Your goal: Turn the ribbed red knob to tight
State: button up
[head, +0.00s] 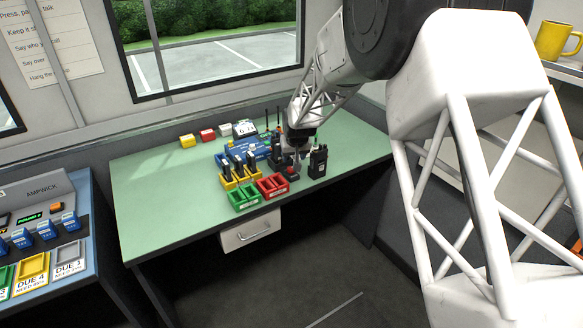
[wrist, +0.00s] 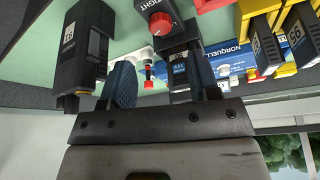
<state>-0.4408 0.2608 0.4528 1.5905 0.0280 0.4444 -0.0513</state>
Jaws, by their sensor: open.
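The red knob (wrist: 160,23) shows at the top of the wrist view, on a dark block with a white "TIGHT" label beside it. Its ribs and pointer are too small to read. In the head view a small red spot on a dark block (head: 292,171) lies just below my gripper (head: 299,150) and seems to be the same knob. My gripper (wrist: 163,78) is open, with its two blue-padded fingers spread apart. The knob lies beyond the fingertips, apart from them. A small red-and-white part (wrist: 148,76) shows between the fingers, nearer than the knob.
A black radio (head: 318,161) stands just right of my gripper; it looms at left in the wrist view (wrist: 80,55). Yellow (head: 240,180), green (head: 245,199) and red (head: 272,186) trays crowd the left side. The green table's (head: 150,200) left part is clear.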

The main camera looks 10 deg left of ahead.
aim_at(291, 168)
jog(key=shift+x, duration=3.9)
jog(key=shift+c, duration=0.5)
jog(key=c, duration=0.8)
